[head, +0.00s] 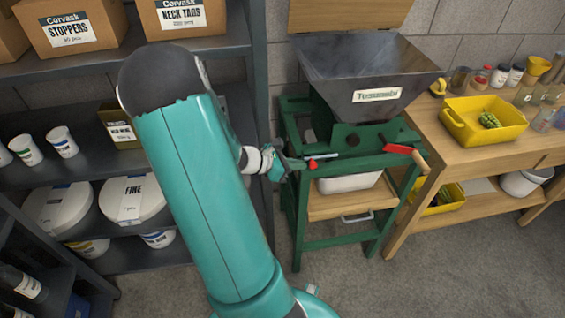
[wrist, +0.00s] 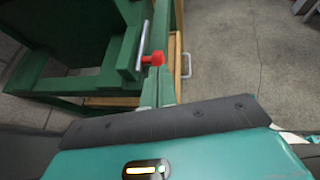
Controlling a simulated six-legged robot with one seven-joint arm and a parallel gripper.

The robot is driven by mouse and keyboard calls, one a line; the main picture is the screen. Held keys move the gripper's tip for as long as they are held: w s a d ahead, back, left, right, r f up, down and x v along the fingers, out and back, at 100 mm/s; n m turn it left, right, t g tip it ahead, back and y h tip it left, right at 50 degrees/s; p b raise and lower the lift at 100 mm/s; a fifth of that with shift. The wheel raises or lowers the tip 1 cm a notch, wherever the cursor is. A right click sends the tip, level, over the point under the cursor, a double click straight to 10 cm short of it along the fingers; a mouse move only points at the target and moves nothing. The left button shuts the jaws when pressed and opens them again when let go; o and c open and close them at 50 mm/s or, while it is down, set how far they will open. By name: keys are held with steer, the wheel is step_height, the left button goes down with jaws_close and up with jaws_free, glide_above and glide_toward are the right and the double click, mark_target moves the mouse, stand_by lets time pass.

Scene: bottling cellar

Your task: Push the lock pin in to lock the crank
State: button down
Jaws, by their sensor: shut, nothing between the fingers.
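The lock pin shows as a red knob (head: 311,164) with a silver bar beside it, at the front of the green crusher frame (head: 345,163). In the wrist view the red knob (wrist: 153,58) is straight ahead of my fingertips. My gripper (head: 300,164) is shut and empty, its fingers side by side just left of the knob in the head view. In the wrist view the fingertips (wrist: 157,70) come right up to the knob; I cannot tell whether they touch. The crank (head: 398,149) is a red arm with a wooden handle (head: 420,161), on the frame's right side.
A grey hopper (head: 368,70) tops the crusher, with a white tub (head: 349,183) below. A wooden bench (head: 480,150) with a yellow tray (head: 484,120) stands at right. Shelves (head: 90,75) with boxes and buckets fill the left. The grey floor in front is open.

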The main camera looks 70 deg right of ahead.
steer(key=shift+x, duration=0.9)
steer(key=shift+s+d, duration=0.45)
steer(key=shift+s, duration=0.3)
steer(key=shift+s+d, duration=0.45)
steer(key=shift+s, duration=0.3)
steer(key=shift+r, duration=0.1)
steer(key=shift+w+a+r, duration=0.15)
steer(key=shift+w+r, duration=0.05)
steer(key=shift+w, duration=0.1)
glide_toward(313, 163)
steer(key=v, duration=0.5)
steer(key=shift+s+a+r, duration=0.1)
steer(key=shift+s+a, duration=0.05)
steer(key=shift+s, duration=0.1)
